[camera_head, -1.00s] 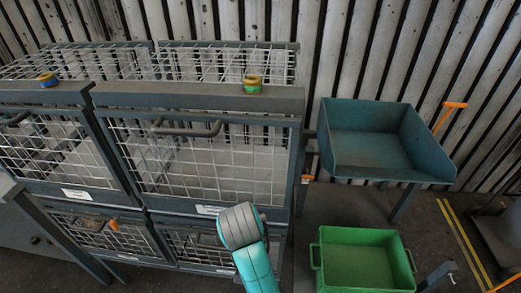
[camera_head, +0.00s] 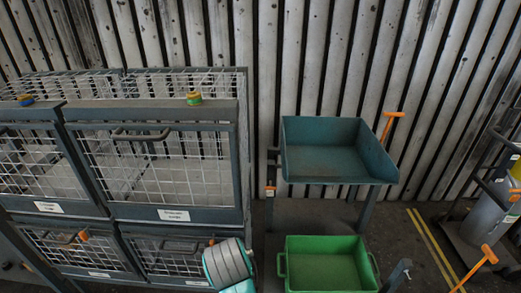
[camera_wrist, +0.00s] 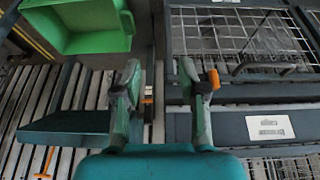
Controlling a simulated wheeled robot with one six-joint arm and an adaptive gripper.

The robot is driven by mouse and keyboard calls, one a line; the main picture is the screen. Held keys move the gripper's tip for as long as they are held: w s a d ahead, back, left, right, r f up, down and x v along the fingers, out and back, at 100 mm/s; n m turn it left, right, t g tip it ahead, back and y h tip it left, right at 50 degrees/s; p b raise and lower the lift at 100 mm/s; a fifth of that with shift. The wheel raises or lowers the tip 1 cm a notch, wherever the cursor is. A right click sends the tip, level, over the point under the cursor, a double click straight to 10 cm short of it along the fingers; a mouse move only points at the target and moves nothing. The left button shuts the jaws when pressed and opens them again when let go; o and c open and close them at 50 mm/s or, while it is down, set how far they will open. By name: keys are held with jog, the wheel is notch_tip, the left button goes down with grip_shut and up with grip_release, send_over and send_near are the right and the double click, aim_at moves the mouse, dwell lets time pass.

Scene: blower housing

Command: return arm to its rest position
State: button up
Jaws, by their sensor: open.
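My gripper (camera_wrist: 158,90) shows in the wrist view with its two fingers apart and nothing between them. Behind the fingers are a dark frame post and the edge of the wire cage. In the head view only a teal and grey part of my arm (camera_head: 229,265) shows, low in the middle in front of the cage; the gripper itself is out of that view.
A grey wire cage (camera_head: 160,212) with mesh doors stands at the left. A teal tray (camera_head: 335,165) on a stand is at the centre right. A green bin (camera_head: 325,265) is below it. Floor with yellow lines (camera_head: 430,245) lies to the right.

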jog(key=s+d+f+n+t+y, duration=0.15)
jog(key=s+d+f+t, duration=0.35)
jog(key=s+d+f, duration=1)
jog(key=s+d+r+t, duration=0.2)
jog(key=s+d+r, duration=0.2)
jog(key=s+r, duration=0.4)
jog(key=s+d+r+m+t+h, duration=0.1)
jog(key=s+d+r+t, duration=0.2)
jog(key=s, duration=1.1)
notch_tip(320, 180, up, 5)
jog(key=shift+d+r, duration=0.2)
jog(key=shift+d, duration=0.75)
